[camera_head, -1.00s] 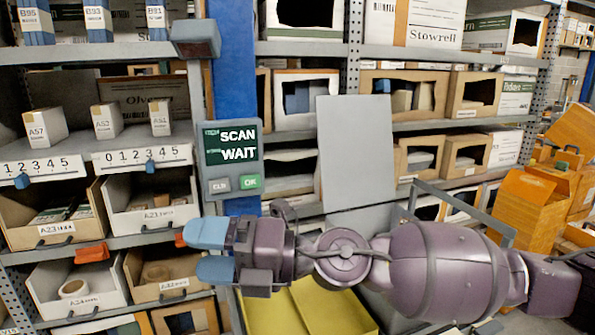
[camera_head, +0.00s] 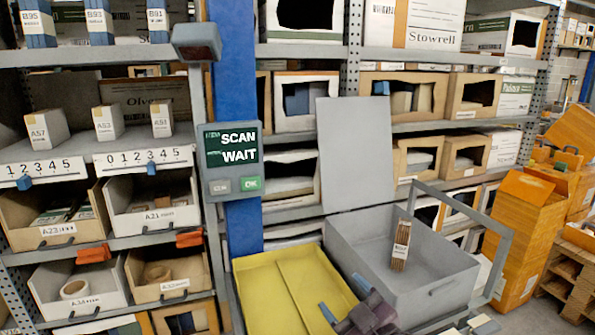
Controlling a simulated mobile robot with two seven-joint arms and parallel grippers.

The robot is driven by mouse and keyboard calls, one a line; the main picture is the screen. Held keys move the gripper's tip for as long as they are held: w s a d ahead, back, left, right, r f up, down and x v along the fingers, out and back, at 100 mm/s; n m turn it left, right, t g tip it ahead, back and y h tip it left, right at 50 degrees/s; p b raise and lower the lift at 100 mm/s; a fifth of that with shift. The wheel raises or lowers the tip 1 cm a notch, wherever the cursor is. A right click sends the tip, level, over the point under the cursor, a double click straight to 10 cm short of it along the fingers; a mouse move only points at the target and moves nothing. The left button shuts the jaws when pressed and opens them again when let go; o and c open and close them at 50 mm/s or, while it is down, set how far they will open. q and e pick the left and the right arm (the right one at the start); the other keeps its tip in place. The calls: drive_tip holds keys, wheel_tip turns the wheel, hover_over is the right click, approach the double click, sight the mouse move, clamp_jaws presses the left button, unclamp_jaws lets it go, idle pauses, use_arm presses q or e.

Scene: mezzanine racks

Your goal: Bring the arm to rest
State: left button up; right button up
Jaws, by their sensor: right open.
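My right gripper (camera_head: 342,311) is low in the head view, at the bottom edge. Its blue fingertips are apart and empty, over the front right part of the yellow tray (camera_head: 262,292). Most of my right arm is out of the picture. A grey tote (camera_head: 436,268) with a raised grey lid stands to the right of the tray. A brown striped bundle with a white label (camera_head: 400,246) stands upright inside the tote. My left gripper does not show.
A scanner post with a screen reading "SCAN WAIT" (camera_head: 232,148) stands in front of the shelves. Labelled bins (camera_head: 150,218) and small boxes fill the left rack. Orange boxes (camera_head: 520,235) and a wooden pallet (camera_head: 572,285) are at the right.

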drive_tip(key=s+d+f+m+h, duration=0.45)
drive_tip(key=d+f, duration=0.25)
drive_tip(key=f, duration=0.2)
drive_tip(key=s+d+f+m+g+h, duration=0.2)
drive_tip(key=s+d+f, duration=0.3)
drive_tip(key=s+f, duration=0.4)
drive_tip(key=s+d+f+m+g+h, duration=0.2)
drive_tip(key=s+d+f, duration=0.4)
drive_tip(key=s, duration=0.6)
wheel_tip(320, 180, down, 3)
drive_tip(key=shift+s+d+r+m+g, duration=0.1)
drive_tip(key=shift+s+d+m+g, duration=0.2)
drive_tip(key=shift+m+g, duration=0.55)
